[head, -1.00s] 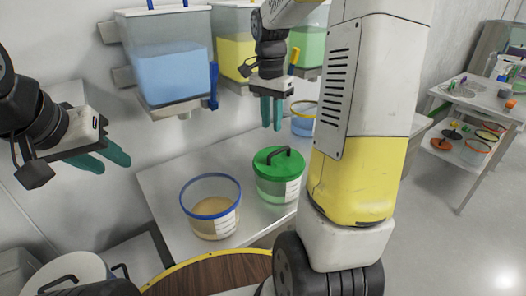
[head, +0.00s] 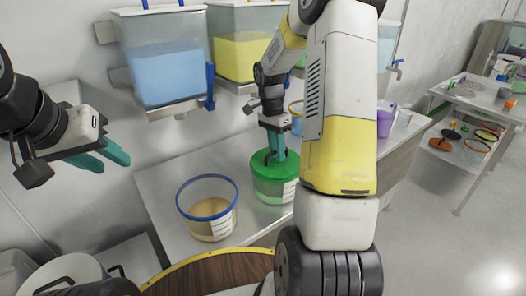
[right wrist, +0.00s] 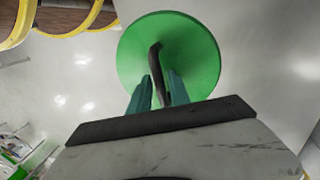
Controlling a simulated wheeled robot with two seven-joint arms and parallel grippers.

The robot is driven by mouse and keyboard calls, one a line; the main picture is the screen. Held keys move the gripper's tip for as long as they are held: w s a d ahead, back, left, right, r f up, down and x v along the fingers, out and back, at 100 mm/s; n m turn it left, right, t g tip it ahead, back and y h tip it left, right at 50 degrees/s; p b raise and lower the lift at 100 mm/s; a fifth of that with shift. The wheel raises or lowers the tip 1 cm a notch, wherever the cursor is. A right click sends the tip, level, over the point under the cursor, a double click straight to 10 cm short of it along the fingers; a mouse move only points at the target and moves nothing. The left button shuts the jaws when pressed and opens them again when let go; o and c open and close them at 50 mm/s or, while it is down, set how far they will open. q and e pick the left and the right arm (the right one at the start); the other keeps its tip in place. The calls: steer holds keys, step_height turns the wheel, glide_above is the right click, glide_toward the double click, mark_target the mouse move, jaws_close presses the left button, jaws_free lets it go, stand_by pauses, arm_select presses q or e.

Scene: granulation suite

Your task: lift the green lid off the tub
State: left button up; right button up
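The green lid (head: 287,165) sits on the clear tub (head: 275,192), which stands on the bench and has a white label. The lid has a dark arched handle, which shows in the right wrist view (right wrist: 155,58). My right gripper (head: 276,158) points down over the lid, with its teal fingers at the handle. In the right wrist view its fingers (right wrist: 160,84) are apart with the handle between them, and a gap shows beside it. My left gripper (head: 115,163) is open and empty at the left, away from the tub.
An open blue-rimmed tub (head: 208,212) with tan contents stands left of the lidded tub. Hoppers of blue (head: 165,75) and yellow (head: 242,56) material hang above the bench (head: 160,185). A purple container (head: 385,123) stands farther right. A round wooden top (head: 225,272) is in front.

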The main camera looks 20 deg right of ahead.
steer(key=shift+f, duration=0.2)
jaws_close()
steer(key=shift+r, duration=0.15)
